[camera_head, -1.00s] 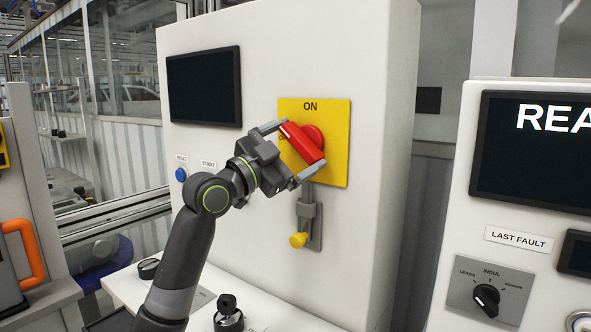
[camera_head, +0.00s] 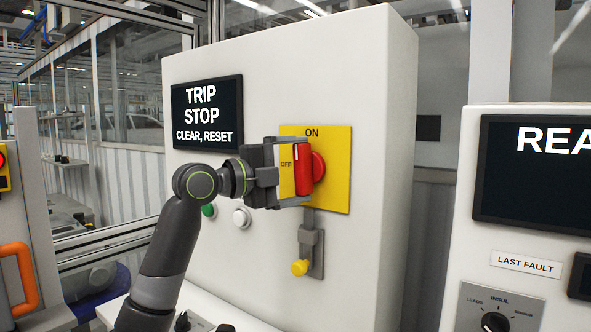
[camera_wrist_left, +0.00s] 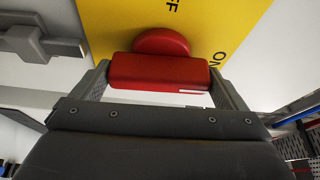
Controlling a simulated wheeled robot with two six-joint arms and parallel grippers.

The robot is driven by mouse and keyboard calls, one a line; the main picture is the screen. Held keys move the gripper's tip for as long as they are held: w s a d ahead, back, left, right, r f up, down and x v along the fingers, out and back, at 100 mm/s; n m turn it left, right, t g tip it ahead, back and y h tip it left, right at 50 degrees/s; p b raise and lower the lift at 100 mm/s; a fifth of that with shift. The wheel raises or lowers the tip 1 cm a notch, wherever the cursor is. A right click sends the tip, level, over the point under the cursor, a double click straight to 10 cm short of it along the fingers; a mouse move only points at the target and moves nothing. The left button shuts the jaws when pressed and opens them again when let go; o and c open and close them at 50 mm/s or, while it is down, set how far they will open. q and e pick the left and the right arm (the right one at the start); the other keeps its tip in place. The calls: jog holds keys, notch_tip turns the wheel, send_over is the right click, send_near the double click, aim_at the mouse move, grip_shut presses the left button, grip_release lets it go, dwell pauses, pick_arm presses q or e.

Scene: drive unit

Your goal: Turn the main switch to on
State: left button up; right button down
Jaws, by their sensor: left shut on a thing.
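The main switch is a red rotary handle (camera_head: 304,168) on a yellow plate (camera_head: 338,190) marked ON at the top and OFF at the left. The handle stands upright, and its white mark is at the upper end, toward ON. My left gripper (camera_head: 302,172) is shut on the handle, one finger at its top end and one at its bottom end. In the left wrist view the red handle (camera_wrist_left: 160,70) lies between both fingers, with its white line at the end nearer ON. My right gripper is not in view.
A screen (camera_head: 208,112) on the white cabinet reads TRIP STOP, CLEAR, RESET. A grey latch with a yellow knob (camera_head: 300,267) hangs below the plate. A green button (camera_head: 209,211) and a white button (camera_head: 241,217) sit near my arm. Another panel (camera_head: 530,260) stands at right.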

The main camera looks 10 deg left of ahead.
pick_arm(q)
jog(key=shift+f+m, duration=0.1)
jog(key=shift+m, duration=0.2)
dwell(0.4)
jog(key=o, duration=0.6)
jog(key=shift+a, duration=0.1)
jog(key=shift+r+b+v, duration=0.15)
jog(key=shift+b+v, duration=1.05)
jog(key=shift+v, duration=3.1)
jog(key=shift+r+b+v, duration=0.15)
jog(key=shift+b+v, duration=1)
jog(key=shift+v, duration=3.15)
